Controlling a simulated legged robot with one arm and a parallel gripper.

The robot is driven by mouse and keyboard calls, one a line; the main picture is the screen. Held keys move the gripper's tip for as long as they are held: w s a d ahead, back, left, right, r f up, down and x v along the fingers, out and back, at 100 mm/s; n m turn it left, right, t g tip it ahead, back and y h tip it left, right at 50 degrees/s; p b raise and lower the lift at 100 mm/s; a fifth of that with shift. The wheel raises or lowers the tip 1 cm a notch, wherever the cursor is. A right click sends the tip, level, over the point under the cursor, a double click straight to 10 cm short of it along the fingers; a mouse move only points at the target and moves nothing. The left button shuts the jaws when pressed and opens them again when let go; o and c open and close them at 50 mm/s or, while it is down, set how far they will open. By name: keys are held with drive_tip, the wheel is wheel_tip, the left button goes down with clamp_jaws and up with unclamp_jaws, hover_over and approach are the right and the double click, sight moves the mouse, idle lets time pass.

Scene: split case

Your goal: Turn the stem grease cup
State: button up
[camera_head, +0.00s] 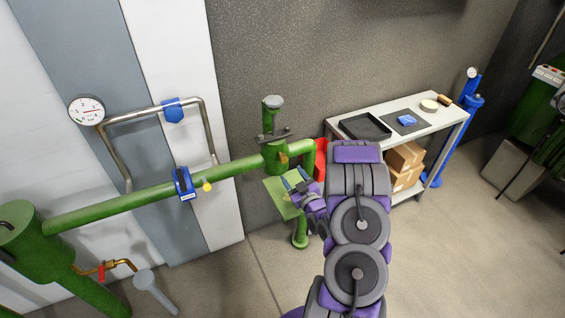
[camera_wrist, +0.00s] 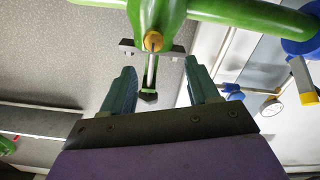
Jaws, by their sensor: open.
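A small brass-coloured fitting (camera_head: 283,157), which looks like the stem grease cup, sits on the side of the green valve body (camera_head: 272,153). In the wrist view the brass fitting (camera_wrist: 153,41) shows round, beyond the fingertips and near the top. A thin stem (camera_wrist: 151,72) runs from there to a dark end, with a dark crossbar (camera_wrist: 126,47) behind. My gripper (camera_head: 294,178) is below and slightly right of the fitting. In the wrist view my gripper (camera_wrist: 160,72) is open and empty, its fingers apart on either side of the stem's line.
A green pipe (camera_head: 120,205) runs left from the valve, carrying a blue clamp (camera_head: 183,183). A green plate (camera_head: 280,200) lies below my gripper. A red part (camera_head: 321,158) is close behind my arm. A grey table (camera_head: 440,121) with trays stands right.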

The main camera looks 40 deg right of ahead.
sight(285, 160)
drive_tip(key=x, duration=0.3)
drive_tip(key=b+x, duration=0.1)
drive_tip(key=x, duration=0.1)
drive_tip(key=d+x, duration=0.1)
drive_tip(key=x, duration=0.2)
drive_tip(key=shift+w+d+f, duration=0.1)
drive_tip(key=shift+w+f, duration=0.1)
drive_tip(key=shift+f, duration=0.05)
drive_tip(key=shift+w+a+r, duration=0.15)
drive_tip(key=shift+w+a, duration=0.15)
drive_tip(key=shift+w, duration=0.05)
drive_tip(key=shift+d, duration=0.65)
drive_tip(key=c, duration=0.3)
drive_tip(key=shift+a, duration=0.35)
drive_tip(key=c, duration=0.7)
